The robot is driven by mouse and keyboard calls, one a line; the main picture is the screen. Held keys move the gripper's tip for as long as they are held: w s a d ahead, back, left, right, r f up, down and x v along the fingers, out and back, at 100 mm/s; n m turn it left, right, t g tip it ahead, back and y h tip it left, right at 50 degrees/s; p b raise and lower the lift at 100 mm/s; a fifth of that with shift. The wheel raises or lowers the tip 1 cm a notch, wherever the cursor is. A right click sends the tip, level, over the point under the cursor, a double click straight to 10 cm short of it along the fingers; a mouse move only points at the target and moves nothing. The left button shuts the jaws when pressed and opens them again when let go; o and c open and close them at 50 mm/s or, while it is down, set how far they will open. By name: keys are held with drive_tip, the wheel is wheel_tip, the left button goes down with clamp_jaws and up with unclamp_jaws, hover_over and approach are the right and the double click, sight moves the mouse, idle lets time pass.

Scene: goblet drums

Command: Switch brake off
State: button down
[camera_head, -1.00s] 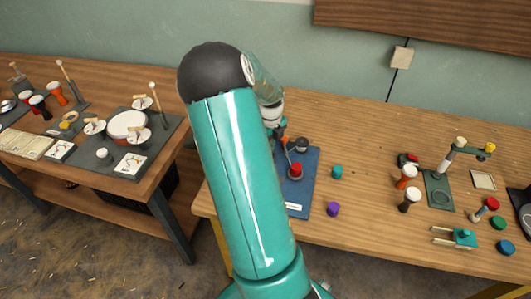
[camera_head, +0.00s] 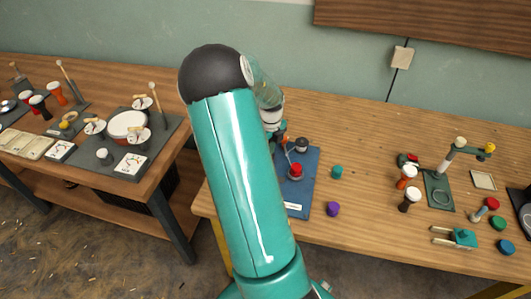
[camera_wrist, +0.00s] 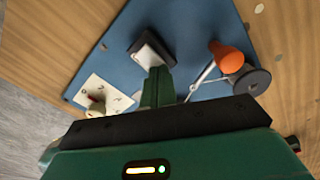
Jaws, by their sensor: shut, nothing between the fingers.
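A blue board (camera_head: 303,185) lies on the right-hand wooden table, partly hidden behind my arm. In the wrist view, the blue board (camera_wrist: 185,25) carries a switch-like part with a dark square frame (camera_wrist: 137,40) and a pale face. My gripper (camera_wrist: 157,75) is shut, with its green fingers over the lower edge of that part. I cannot tell whether they touch it or which way it is set. A white dial plate with a small knob (camera_wrist: 97,98) is at left. An orange knob (camera_wrist: 228,60) on a metal rod and a dark disc (camera_wrist: 253,82) are at right.
A red knob (camera_head: 295,169) stands on the board. A teal piece (camera_head: 337,172) and a purple piece (camera_head: 333,209) lie just right of it. Small drums (camera_head: 408,201) and a green stand (camera_head: 440,190) are farther right. Bare tabletop lies between.

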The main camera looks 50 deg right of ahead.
drive_tip(key=shift+f, duration=0.15)
drive_tip(key=shift+r, duration=3.5)
